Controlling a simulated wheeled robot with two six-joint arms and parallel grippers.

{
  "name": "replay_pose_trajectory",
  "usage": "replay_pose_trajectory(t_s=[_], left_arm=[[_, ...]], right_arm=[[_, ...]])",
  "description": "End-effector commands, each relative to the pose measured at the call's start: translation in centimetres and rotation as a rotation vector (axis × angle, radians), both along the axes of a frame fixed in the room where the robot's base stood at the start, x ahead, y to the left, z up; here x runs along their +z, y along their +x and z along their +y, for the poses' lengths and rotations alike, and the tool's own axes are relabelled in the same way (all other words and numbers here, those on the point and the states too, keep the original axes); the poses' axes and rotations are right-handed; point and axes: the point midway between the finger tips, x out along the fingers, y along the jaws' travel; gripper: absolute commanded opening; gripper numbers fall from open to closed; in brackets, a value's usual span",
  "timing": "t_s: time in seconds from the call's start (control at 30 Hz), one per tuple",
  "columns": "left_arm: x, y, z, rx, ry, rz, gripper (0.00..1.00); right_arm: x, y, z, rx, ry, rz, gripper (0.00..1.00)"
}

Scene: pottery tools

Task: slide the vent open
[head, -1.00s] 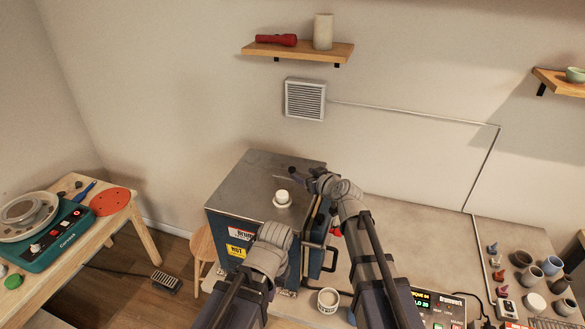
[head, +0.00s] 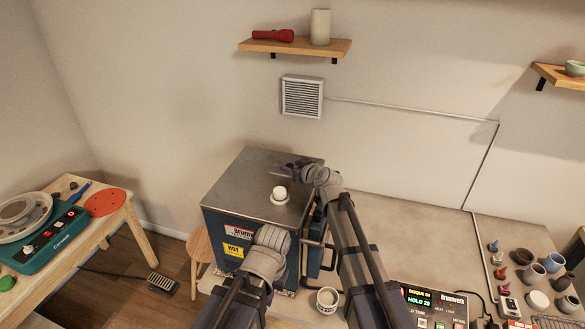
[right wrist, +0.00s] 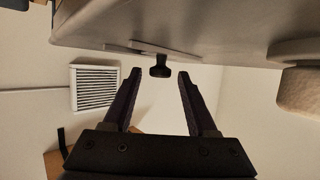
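The kiln (head: 240,180) is a dark blue box with a grey metal top. A thin slide plate with a dark knob (right wrist: 160,70) shows on the kiln top in the right wrist view, where the picture is upside down. My right gripper (head: 287,165) is low over the far part of the kiln top. Its two fingers (right wrist: 160,73) are open, spread to either side of the knob with gaps on both sides. My left arm comes in at the kiln's front; its gripper is hidden.
A white plug (head: 279,194) stands on the kiln top near the right gripper. A slatted grille (head: 303,97) is on the wall behind, under a shelf (head: 300,47). A white cup (head: 327,299) and a controller (head: 435,306) are on the bench (head: 410,235).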

Motion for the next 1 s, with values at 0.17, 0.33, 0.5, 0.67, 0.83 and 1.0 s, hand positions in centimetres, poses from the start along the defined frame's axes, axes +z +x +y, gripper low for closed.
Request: replay_pose_trajectory(t_s=[0.17,0.33,0.5,0.67,0.83,1.0], left_arm=[[0.00,0.00,0.00,0.000,0.000,0.000,0.00],[0.00,0.00,0.00,0.000,0.000,0.000,0.00],[0.00,0.00,0.00,0.000,0.000,0.000,0.00],[0.00,0.00,0.00,0.000,0.000,0.000,0.00],[0.00,0.00,0.00,0.000,0.000,0.000,0.00],[0.00,0.00,0.00,0.000,0.000,0.000,0.00]], right_arm=[[0.00,0.00,0.00,0.000,0.000,0.000,0.36],[-0.01,0.00,0.00,0.000,0.000,0.000,0.17],[-0.01,-0.01,-0.01,0.000,0.000,0.000,0.00],[-0.01,-0.01,-0.01,0.000,0.000,0.000,0.00],[-0.01,-0.02,0.00,0.000,0.000,0.000,0.00],[-0.01,-0.02,0.00,0.000,0.000,0.000,0.00]])
